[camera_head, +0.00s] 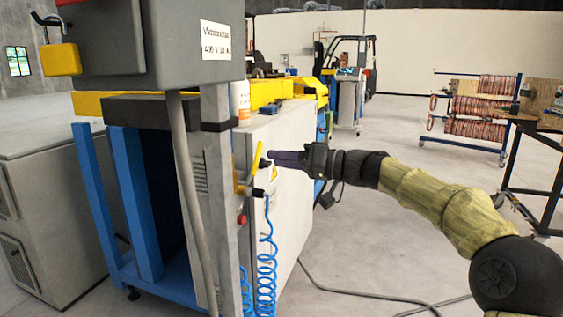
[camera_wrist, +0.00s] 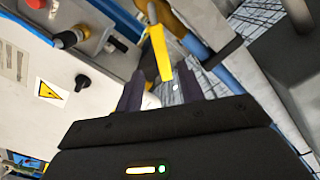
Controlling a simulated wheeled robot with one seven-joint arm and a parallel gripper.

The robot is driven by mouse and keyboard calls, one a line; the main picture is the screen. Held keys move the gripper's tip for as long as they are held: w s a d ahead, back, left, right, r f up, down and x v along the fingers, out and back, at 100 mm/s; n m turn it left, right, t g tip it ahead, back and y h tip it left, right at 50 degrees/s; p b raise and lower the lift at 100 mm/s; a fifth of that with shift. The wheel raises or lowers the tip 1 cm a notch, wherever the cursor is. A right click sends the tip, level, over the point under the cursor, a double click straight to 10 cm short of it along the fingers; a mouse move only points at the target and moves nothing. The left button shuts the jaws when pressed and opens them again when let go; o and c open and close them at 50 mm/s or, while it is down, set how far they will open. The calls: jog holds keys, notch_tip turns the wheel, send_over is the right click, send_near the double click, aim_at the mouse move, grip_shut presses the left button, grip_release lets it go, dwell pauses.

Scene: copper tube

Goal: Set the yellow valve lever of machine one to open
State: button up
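The yellow valve lever (camera_head: 257,155) stands nearly upright on the side of the machine cabinet in the head view, leaning slightly. In the wrist view the lever (camera_wrist: 160,52) hangs down between my fingertips, its free end in the gap. My gripper (camera_head: 272,157) reaches in from the right in the head view, its dark fingers at the lever. In the wrist view my gripper (camera_wrist: 160,88) has its two fingers apart, one on each side of the lever, with visible gaps. The valve body behind the lever is partly hidden.
Blue coiled hoses (camera_head: 266,265) hang below the valve. A grey post (camera_head: 217,130) and a grey box (camera_head: 195,45) stand left of it. A black knob (camera_wrist: 82,82) and a warning label (camera_wrist: 51,93) are on the panel. Open floor lies to the right.

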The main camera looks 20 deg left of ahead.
jog(key=shift+f, duration=0.2)
jog(key=c, duration=0.5)
jog(key=d+f+m+h, duration=0.1)
jog(key=f+h, duration=0.1)
jog(key=f, duration=0.2)
jog(key=s+d+f+m+t+h, duration=0.1)
jog(key=f, duration=0.3)
jog(key=s+f+m+h, duration=0.1)
jog(key=f+h, duration=0.1)
jog(key=f, duration=0.3)
jog(key=shift+s+d+h, duration=0.15)
jog(key=shift+d+h, duration=0.15)
jog(key=shift+d, duration=0.1)
grip_shut()
jog(key=s+d+f+m+t+h, duration=0.1)
jog(key=s+d+f+m+h, duration=0.2)
jog(key=s+d+f+h, duration=0.5)
jog(key=s+d+f+m+h, duration=0.1)
jog(key=s+d+f+m, duration=0.15)
jog(key=d+f, duration=0.95)
jog(key=s+d+f+m+h, duration=0.1)
jog(key=s+d+f+h, duration=0.1)
jog(key=s+d, duration=1)
jog(key=shift+d+f+m+h, duration=0.35)
jog(key=shift+f+h, duration=0.05)
jog(key=shift+h, duration=0.3)
jog(key=shift+w+a, duration=0.15)
